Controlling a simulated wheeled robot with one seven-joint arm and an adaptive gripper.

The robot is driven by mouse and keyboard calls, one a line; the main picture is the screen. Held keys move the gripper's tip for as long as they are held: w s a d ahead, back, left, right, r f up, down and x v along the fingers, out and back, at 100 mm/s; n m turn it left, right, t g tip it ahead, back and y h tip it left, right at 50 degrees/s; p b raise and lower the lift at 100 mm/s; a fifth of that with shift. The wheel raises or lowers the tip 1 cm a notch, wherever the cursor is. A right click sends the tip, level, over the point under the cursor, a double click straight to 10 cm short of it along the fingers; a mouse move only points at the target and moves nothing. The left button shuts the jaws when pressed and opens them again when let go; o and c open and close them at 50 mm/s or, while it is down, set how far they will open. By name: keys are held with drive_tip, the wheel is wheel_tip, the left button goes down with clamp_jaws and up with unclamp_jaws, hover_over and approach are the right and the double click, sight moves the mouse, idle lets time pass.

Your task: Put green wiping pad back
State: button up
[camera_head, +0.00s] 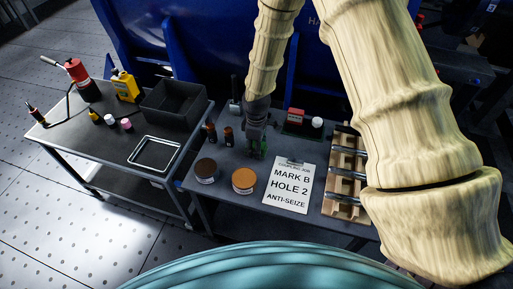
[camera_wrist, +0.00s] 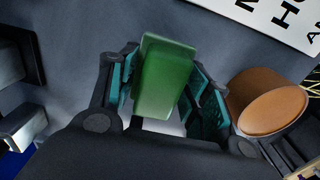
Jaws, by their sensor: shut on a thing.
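The green wiping pad (camera_wrist: 165,78) is between the two fingers of my gripper (camera_wrist: 165,92) in the wrist view, and the gripper is shut on it. In the head view my gripper (camera_head: 257,146) points down over the dark table, behind the orange-brown lidded tin and left of the white card. Only a little of the green pad (camera_head: 262,146) shows there. I cannot tell whether the pad touches the table top.
A red box (camera_head: 295,116) is behind. The left cart holds a black bin (camera_head: 174,103) and a metal tray (camera_head: 154,154).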

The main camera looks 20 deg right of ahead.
drive_tip(key=shift+f, duration=0.6)
drive_tip(key=shift+f, duration=0.15)
drive_tip(key=o, duration=1)
wheel_tip(320, 180, up, 12)
drive_tip(key=shift+r+b, duration=0.15)
drive_tip(key=shift+b, duration=0.25)
